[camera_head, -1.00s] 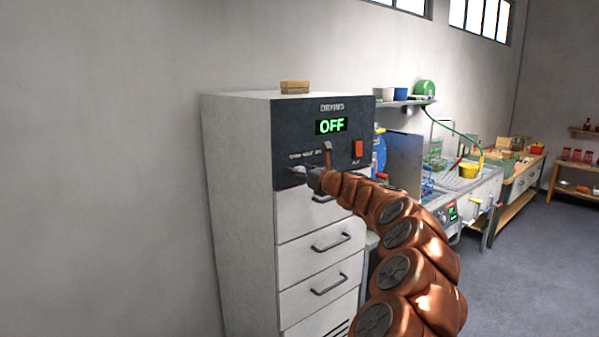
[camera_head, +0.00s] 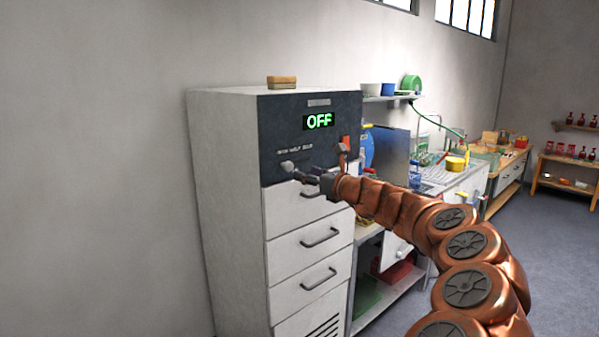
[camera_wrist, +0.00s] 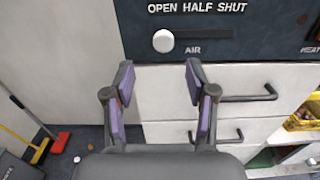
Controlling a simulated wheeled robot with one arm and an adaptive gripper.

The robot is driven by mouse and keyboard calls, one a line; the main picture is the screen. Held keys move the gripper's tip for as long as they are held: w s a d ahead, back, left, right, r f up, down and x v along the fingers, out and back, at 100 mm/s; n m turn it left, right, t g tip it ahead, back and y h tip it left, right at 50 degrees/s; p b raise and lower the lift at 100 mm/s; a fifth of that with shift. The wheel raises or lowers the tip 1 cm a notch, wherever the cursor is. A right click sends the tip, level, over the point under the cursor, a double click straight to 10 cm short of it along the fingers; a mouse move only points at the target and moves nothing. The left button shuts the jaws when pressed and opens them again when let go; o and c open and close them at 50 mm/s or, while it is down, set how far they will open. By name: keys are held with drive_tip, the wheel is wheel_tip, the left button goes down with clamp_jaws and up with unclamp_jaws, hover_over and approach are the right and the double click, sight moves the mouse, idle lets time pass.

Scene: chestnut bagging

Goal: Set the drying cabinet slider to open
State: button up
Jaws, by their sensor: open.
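The drying cabinet (camera_head: 225,180) is a tall pale cabinet with a dark top panel (camera_head: 280,125). In the wrist view its slider has a round white knob (camera_wrist: 163,41) at the left end of a dark horizontal slot (camera_wrist: 205,34), under the word OPEN. HALF and SHUT are printed further right. My gripper (camera_wrist: 160,80) is open and empty, its two purple-padded fingers apart below the knob, one on each side of it in the picture, not touching it. In the head view my gripper (camera_head: 310,178) is by the panel's lower edge.
A green OFF display (camera_head: 319,121) and a red switch (camera_head: 346,145) are on the panel. Drawers with handles (camera_head: 320,237) lie below. A small wooden block (camera_head: 282,83) is on top of the cabinet. A sink counter stands to the right, with open floor before it.

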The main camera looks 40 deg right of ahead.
drive_tip(key=shift+s+d, duration=0.1)
drive_tip(key=shift+s, duration=1.05)
drive_tip(key=shift+r, duration=0.1)
